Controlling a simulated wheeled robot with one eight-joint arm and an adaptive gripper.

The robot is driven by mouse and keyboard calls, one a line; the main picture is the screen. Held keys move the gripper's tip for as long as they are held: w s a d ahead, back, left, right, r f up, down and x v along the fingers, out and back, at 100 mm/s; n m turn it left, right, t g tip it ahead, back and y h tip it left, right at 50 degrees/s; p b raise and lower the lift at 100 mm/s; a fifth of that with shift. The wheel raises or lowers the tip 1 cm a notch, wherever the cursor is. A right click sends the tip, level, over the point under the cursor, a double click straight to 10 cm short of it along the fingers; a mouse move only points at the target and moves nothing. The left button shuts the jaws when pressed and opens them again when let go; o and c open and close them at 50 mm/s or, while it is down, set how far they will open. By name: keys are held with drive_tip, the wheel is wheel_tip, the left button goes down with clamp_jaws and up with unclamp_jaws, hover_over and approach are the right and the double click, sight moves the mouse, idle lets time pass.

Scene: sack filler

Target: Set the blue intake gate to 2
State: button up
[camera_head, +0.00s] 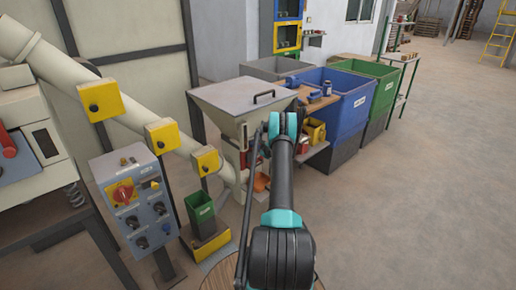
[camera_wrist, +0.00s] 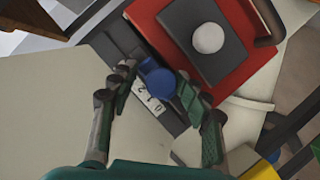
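In the wrist view, the blue intake gate's round blue handle (camera_wrist: 161,85) sits in a dark slotted track on a pale panel. A white scale label (camera_wrist: 149,100) beside it shows 2, 1 and 0. I cannot tell exactly which mark the handle is at. My gripper (camera_wrist: 158,84) is open, with one finger on each side of the handle. A gap shows on the left finger's side; whether the right finger touches is unclear. In the head view, my arm hides the gripper and the gate at the hopper (camera_head: 240,98).
A red plate with a dark block and white knob (camera_wrist: 208,38) lies just above the handle in the wrist view. In the head view, a control panel (camera_head: 137,200) stands left of the hopper, and blue (camera_head: 345,109) and green (camera_head: 385,82) bins stand behind it. The right floor is clear.

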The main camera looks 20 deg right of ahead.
drive_tip(key=v, duration=1.2)
drive_tip(key=shift+r, duration=0.1)
